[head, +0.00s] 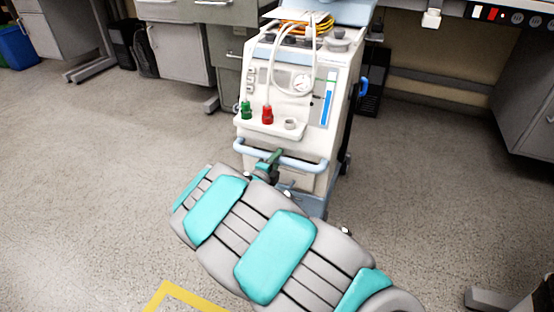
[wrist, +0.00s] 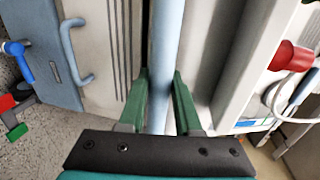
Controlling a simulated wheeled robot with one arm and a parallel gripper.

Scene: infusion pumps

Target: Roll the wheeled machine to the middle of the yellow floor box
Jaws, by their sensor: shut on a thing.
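The wheeled machine (head: 304,107) is a pale medical unit with a gauge, hoses, green and red connectors and a light-blue front handle bar (head: 302,163). It stands upright on the floor ahead of me. My gripper (head: 268,160) is at the left part of that bar. In the wrist view the green fingers (wrist: 160,100) lie on either side of the light-blue bar (wrist: 166,50), shut on it. A corner of the yellow floor box (head: 172,294) shows at the bottom edge; my arm hides part of the floor there, and the rest is out of view.
Grey cabinets (head: 183,52) and a dark bin (head: 121,45) stand behind at the left. A bench with grey cabinets (head: 524,110) is at the right. The speckled floor (head: 90,180) is clear to the left and right of the machine.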

